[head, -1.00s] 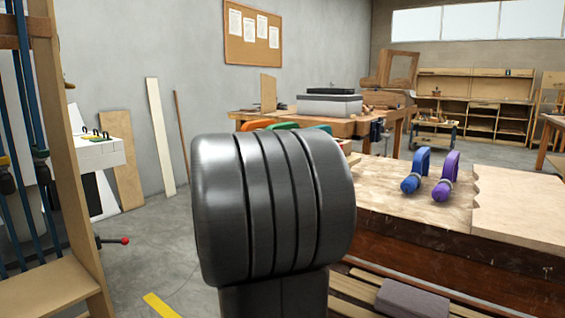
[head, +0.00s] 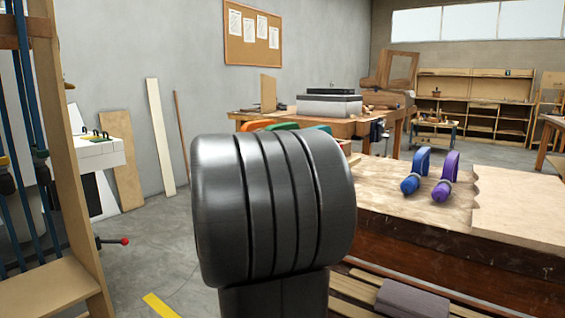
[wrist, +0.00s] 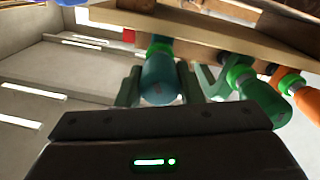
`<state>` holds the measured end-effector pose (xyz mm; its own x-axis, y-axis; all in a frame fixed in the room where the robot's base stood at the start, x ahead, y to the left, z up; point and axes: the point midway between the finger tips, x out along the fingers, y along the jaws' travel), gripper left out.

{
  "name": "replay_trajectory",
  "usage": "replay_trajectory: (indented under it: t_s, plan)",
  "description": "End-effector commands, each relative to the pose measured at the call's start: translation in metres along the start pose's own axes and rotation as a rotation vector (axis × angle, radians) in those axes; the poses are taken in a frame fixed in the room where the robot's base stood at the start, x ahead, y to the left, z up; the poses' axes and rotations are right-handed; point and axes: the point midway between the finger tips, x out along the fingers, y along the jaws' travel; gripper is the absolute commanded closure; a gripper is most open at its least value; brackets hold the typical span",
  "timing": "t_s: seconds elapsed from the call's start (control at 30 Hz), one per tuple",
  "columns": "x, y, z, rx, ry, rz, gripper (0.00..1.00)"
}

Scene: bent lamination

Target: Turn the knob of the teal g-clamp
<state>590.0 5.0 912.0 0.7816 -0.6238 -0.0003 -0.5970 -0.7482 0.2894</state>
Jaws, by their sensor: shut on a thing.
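In the wrist view the teal g-clamp's knob (wrist: 163,82) is a smooth teal barrel with a bright green collar above it. It sits between the two fingers of my gripper (wrist: 160,92), which are shut on it. The clamp's frame is mostly hidden behind a wooden board (wrist: 195,30). In the head view only the curved top of the teal g-clamp (head: 321,129) shows over my dark arm link. That link hides my gripper and the knob there.
A green clamp (wrist: 262,100) and an orange clamp (wrist: 302,95) are close to the right of my gripper in the wrist view. A wooden rack (head: 62,150) stands left.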

Motion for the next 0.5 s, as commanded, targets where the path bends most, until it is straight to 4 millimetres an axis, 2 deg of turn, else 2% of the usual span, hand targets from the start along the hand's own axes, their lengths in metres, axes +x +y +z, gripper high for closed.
replay_trajectory:
  t_s: [0.5]
  plan:
    - [0.0, 0.0001, -0.0002, 0.043, 0.0, 0.0, 0.89]
